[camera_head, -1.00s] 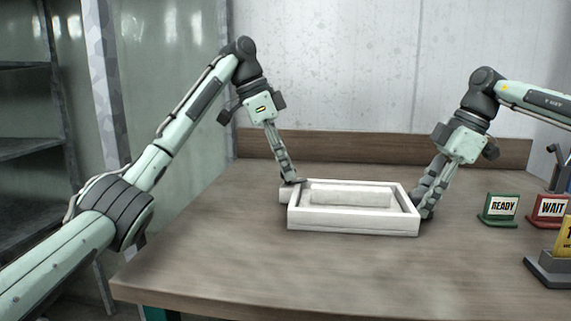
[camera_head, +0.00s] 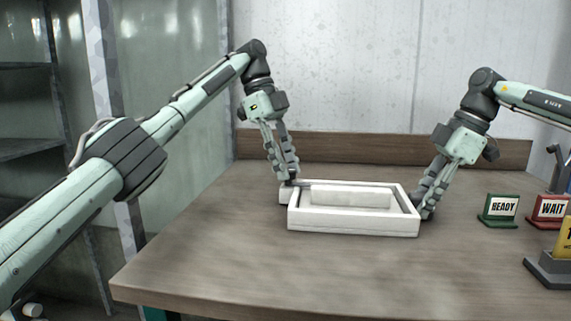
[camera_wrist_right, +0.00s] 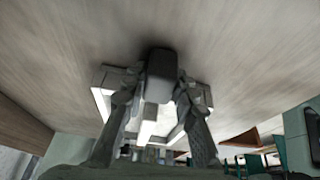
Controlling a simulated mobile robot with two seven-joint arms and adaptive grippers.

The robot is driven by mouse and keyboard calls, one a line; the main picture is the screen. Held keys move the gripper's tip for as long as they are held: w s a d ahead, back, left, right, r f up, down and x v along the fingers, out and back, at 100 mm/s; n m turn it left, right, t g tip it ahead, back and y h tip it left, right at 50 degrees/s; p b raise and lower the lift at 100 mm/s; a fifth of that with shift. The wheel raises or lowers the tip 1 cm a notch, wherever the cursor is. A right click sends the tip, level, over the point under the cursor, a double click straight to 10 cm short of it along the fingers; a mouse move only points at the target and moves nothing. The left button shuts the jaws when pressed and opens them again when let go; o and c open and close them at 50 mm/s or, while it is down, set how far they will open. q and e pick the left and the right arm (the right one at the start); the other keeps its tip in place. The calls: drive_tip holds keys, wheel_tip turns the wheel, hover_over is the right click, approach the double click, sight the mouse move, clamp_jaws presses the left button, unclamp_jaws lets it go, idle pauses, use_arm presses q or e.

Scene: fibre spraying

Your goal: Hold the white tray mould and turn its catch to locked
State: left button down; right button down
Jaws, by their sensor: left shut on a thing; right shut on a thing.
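The white tray mould (camera_head: 352,225) sits on the table, a shallow rectangular frame with a raised white block (camera_head: 350,196) inside. My left gripper (camera_head: 289,181) is at the mould's back left corner, shut on the catch there; its fingers hide most of the catch, so I cannot read its position. A small white lug (camera_head: 285,196) sticks out on that left side. My right gripper (camera_head: 424,212) is shut on the mould's right end. In the right wrist view, both fingers (camera_wrist_right: 160,100) reach along a grey part at the white mould (camera_wrist_right: 145,132).
A green READY sign (camera_head: 499,209) and a red WAIT sign (camera_head: 549,209) stand to the right, with a yellow sign on a grey base (camera_head: 553,270) nearer. A low wooden backboard (camera_head: 355,148) runs behind. The table front (camera_head: 300,270) is clear.

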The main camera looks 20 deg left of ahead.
idle(0.4)
use_arm(q)
drive_tip(key=c, duration=1.2)
unclamp_jaws()
